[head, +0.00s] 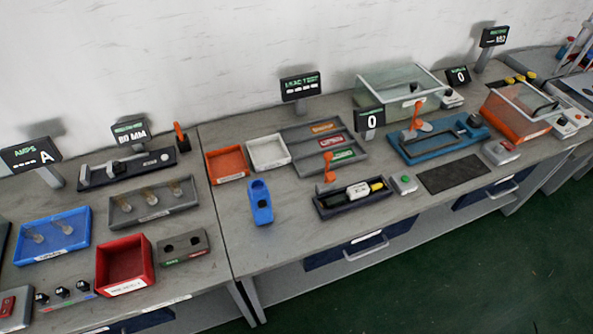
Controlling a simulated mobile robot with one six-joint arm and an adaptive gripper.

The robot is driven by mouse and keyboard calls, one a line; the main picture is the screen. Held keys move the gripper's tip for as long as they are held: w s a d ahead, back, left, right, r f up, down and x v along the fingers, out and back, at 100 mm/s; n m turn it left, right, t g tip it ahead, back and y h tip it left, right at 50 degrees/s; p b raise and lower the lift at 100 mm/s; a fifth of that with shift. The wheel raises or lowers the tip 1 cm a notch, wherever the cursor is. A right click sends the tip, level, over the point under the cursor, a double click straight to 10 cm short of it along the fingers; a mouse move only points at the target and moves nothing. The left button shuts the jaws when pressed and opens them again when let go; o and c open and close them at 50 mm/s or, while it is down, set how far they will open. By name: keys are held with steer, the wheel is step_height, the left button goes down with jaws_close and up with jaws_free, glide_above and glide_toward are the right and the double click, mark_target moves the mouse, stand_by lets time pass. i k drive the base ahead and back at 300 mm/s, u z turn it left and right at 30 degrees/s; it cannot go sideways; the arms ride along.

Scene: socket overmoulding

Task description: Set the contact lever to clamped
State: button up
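Several orange levers show in the head view, and no readable label tells which is the contact lever. One orange lever (328,168) stands upright at the back left of a dark fixture (330,208). That fixture holds a white block (358,189) with black and yellow ends. A second orange lever (417,117) rises from a blue fixture (420,156) farther right. A third orange lever (179,134) stands at the right end of the dark gauge (125,171) on the left table. My gripper is not in view.
Bare tabletop lies along the front edge.

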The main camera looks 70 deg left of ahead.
mark_target(330, 177)
steer(key=k, duration=1.65)
steer(key=u, duration=1.5)
steer(key=i, duration=1)
steer(key=z, duration=0.05)
